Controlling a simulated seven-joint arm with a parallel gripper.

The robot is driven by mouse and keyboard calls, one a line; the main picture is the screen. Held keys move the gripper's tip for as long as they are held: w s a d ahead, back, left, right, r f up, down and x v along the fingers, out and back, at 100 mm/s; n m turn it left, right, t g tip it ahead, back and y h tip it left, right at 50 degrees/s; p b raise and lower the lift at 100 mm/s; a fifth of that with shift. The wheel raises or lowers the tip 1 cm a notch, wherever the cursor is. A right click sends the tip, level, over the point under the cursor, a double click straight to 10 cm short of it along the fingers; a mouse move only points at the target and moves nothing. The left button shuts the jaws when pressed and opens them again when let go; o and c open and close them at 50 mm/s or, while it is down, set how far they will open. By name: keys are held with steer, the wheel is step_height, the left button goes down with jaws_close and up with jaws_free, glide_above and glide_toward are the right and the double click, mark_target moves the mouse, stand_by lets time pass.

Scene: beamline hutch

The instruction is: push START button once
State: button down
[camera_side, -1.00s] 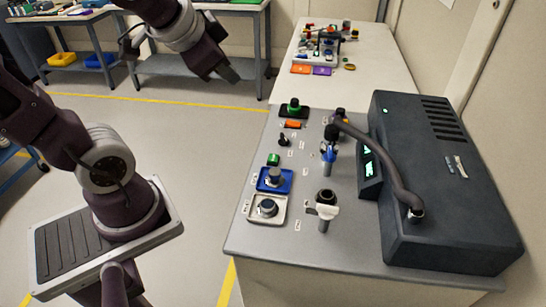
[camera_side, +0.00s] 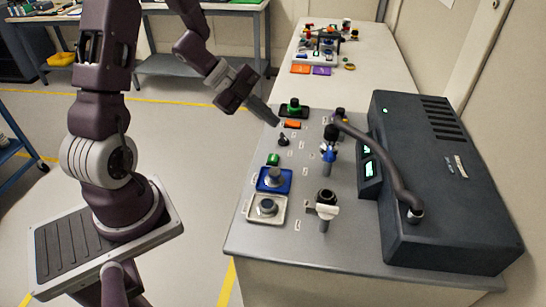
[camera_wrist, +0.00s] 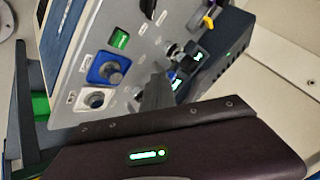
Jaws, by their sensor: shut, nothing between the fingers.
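A small green square button (camera_side: 273,159) sits on the left part of the grey console (camera_side: 345,245), just beyond the blue-framed knob. It also shows in the wrist view (camera_wrist: 120,39). The labels are too small to read, so I cannot confirm which control says START. My gripper (camera_side: 273,119) is shut and empty. In the side view its tip shows at the console's left edge, near the orange button (camera_side: 292,125) and apart from the green square button in the picture. Its height above the console is hard to tell.
Knobs on blue (camera_side: 274,180) and white (camera_side: 266,208) plates lie nearer the camera. A green-and-black control (camera_side: 294,107) is at the far end. Upright valves (camera_side: 328,152) and a dark box (camera_side: 440,190) with a thick hose stand to the right.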

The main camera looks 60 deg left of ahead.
mark_target(269, 157)
steer(key=shift+f, duration=0.1)
steer(key=shift+f, duration=4.3)
steer(key=shift+f, duration=0.1)
steer(key=shift+f, duration=0.3)
steer(key=shift+f, duration=0.45)
steer(key=shift+r, duration=0.85)
steer(key=shift+r, duration=2.55)
